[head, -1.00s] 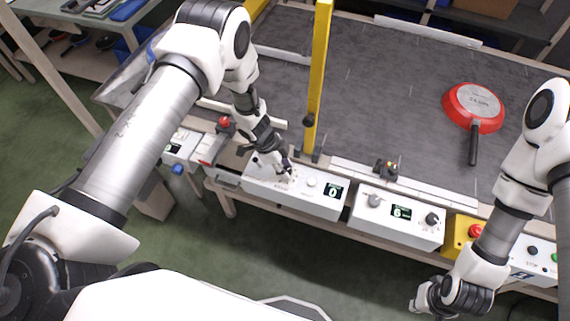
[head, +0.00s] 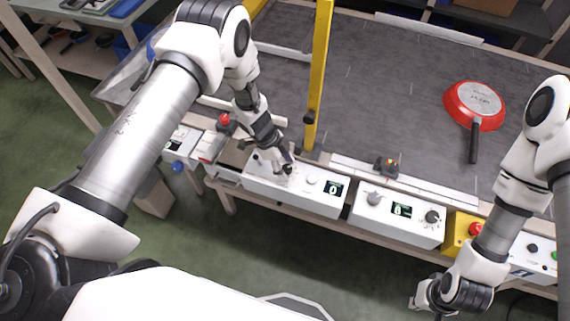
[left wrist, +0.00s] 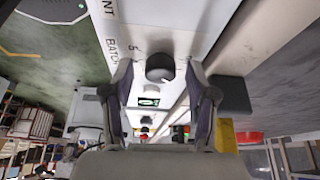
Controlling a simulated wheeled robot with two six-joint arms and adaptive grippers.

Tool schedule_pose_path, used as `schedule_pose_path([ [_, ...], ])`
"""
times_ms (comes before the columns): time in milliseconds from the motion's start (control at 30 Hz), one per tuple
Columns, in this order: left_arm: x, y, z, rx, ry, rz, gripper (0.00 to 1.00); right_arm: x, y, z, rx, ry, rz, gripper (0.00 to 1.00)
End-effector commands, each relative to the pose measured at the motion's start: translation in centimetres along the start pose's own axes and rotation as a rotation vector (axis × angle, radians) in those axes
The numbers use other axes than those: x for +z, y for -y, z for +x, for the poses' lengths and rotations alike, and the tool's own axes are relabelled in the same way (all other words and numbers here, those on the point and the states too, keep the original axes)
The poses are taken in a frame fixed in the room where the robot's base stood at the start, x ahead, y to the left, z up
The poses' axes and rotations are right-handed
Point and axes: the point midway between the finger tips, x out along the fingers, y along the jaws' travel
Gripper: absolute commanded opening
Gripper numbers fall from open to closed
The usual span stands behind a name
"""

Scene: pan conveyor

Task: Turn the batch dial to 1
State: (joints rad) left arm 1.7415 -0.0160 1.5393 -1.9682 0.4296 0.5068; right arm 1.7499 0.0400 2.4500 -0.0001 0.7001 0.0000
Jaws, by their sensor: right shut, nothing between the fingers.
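A white control box (head: 318,200) on the conveyor's front edge has a small display (head: 335,189) that seems to read 0. The batch dial is a dark round knob (left wrist: 160,67) with the lettering BATCH and a 5 printed near it in the left wrist view. My left gripper (head: 287,166) is low over the left part of this box. In the left wrist view its two fingers (left wrist: 160,85) are apart, one on each side of the dial, with gaps visible. My right gripper (head: 420,302) is shut and empty at the lower right, away from the boxes.
A second white box (head: 380,222) with a display and knobs stands to the right, then a yellow box with a red button (head: 475,229). A yellow post (head: 318,80) rises just right of my left gripper. A red pan (head: 460,110) lies upside down on the dark belt (head: 390,100).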

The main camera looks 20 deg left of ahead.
Motion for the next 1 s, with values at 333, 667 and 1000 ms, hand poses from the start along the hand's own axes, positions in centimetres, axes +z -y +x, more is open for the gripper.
schedule_pose_path([
  [333, 0.0, 0.2, -3.4, -0.004, -0.001, 0.000, 0.57, 0.0, 0.0, -0.1, 0.000, 0.000, 0.000, 0.00],
  [667, 0.0, 0.1, -11.0, -0.002, -0.002, -0.001, 0.57, 0.0, 0.0, 0.0, 0.000, 0.000, 0.000, 0.00],
  [1000, 0.1, 0.1, -12.0, 0.001, -0.001, -0.001, 0.57, 0.0, 0.0, 0.0, 0.000, 0.000, 0.000, 0.00],
])
